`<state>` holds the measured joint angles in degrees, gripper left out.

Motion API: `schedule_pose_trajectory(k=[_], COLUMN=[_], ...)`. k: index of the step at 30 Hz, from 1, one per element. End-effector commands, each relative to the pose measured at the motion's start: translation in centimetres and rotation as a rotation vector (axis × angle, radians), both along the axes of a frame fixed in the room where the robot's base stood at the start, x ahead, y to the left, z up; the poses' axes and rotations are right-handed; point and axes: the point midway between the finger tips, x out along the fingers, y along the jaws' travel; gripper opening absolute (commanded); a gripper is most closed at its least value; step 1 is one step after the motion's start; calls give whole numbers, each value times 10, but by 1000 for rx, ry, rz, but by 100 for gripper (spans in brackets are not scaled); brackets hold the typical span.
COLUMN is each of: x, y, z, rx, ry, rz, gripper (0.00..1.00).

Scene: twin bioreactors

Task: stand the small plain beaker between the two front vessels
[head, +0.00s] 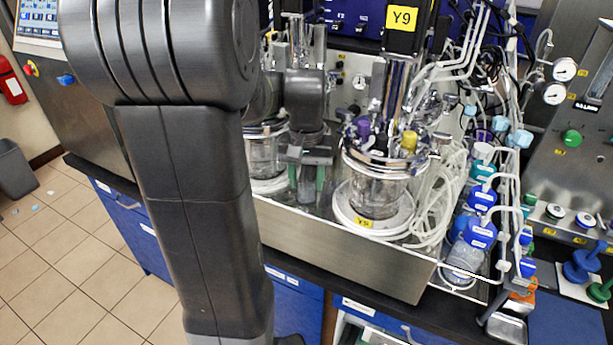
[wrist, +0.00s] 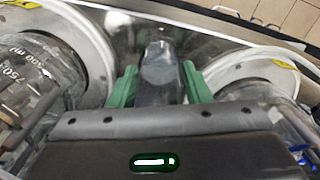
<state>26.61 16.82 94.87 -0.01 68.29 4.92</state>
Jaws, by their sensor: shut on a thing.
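The small plain beaker (head: 306,188) is clear glass and looks upright. My gripper (head: 307,178), with green fingers, is shut on it, a finger on each side. It stands in the gap between the left front vessel (head: 262,160) and the right front vessel (head: 375,193), which bears a yellow tag. In the wrist view the beaker (wrist: 160,72) shows between the green fingers (wrist: 158,86). One vessel (wrist: 35,80) is on its left and the other (wrist: 258,97) on its right, both apart from the fingers. I cannot tell whether its base touches the metal deck.
Both vessels sit on round white bases (head: 358,222), close to the gap. The steel deck's front wall (head: 335,250) lies just in front. Coiled clear tubing (head: 437,195) and blue-capped bottles (head: 480,215) crowd the right side. Metal columns and lines rise behind the vessels.

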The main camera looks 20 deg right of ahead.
Motion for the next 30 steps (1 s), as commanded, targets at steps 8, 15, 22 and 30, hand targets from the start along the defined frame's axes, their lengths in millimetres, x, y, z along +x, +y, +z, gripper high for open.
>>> schedule_pose_trajectory(k=[8,15,22,30], x=[0,0,0,1], y=[0,0,0,-1], z=[-4,-2,3,49], rx=[0,0,-1,-2], ry=[0,0,-1,-6], rz=[0,0,0,0], gripper=[16,65,65,65])
